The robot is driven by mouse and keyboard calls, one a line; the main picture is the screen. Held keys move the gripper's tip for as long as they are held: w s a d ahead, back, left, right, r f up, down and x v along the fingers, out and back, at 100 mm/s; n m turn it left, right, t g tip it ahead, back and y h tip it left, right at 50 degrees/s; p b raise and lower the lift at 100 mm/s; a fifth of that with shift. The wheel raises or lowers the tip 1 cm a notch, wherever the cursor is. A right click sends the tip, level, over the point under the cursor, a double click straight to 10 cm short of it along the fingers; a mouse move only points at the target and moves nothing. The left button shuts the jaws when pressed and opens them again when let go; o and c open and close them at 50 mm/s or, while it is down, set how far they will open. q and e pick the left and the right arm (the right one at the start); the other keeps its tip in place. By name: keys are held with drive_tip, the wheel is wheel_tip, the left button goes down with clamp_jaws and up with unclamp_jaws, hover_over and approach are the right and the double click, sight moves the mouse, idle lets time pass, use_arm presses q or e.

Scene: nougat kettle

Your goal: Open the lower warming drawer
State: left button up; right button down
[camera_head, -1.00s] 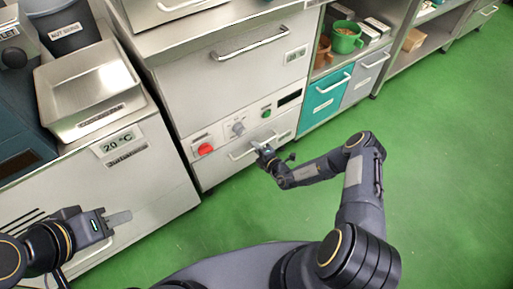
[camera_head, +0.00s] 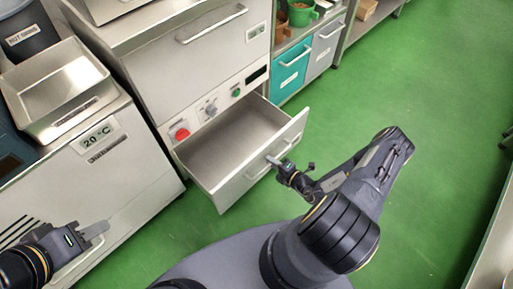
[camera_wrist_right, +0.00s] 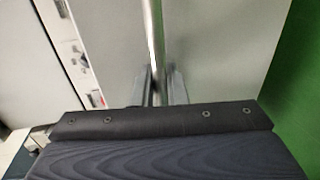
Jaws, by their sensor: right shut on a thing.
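The lower warming drawer (camera_head: 240,139) stands pulled well out of the steel cabinet in the head view, and its inside looks empty. My right gripper (camera_head: 273,161) is at the bar handle on the drawer front (camera_head: 275,165). In the right wrist view, my gripper's fingers (camera_wrist_right: 157,88) are shut on the bar handle (camera_wrist_right: 154,40), one on each side of it. My left gripper (camera_head: 97,231) is at the lower left, in front of the low steel unit and away from the drawer. The gap between its fingertips cannot be made out.
A red knob (camera_head: 182,134) and a grey knob (camera_head: 211,110) sit on the panel above the drawer. An upper drawer handle (camera_head: 212,24) is higher up. Teal (camera_head: 290,72) and grey (camera_head: 325,45) drawers stand to the right. Green floor (camera_head: 400,85) is clear at right.

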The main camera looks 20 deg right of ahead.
drive_tip(key=f+v, duration=0.1)
drive_tip(key=v, duration=0.5)
drive_tip(key=shift+s+f, duration=0.1)
drive_tip(key=shift+f, duration=0.05)
drive_tip(key=c, duration=1.8)
unclamp_jaws()
drive_tip(key=shift+d, duration=0.1)
drive_tip(key=p+v, duration=0.1)
drive_tip(key=v, duration=0.6)
drive_tip(key=shift+s, duration=0.4)
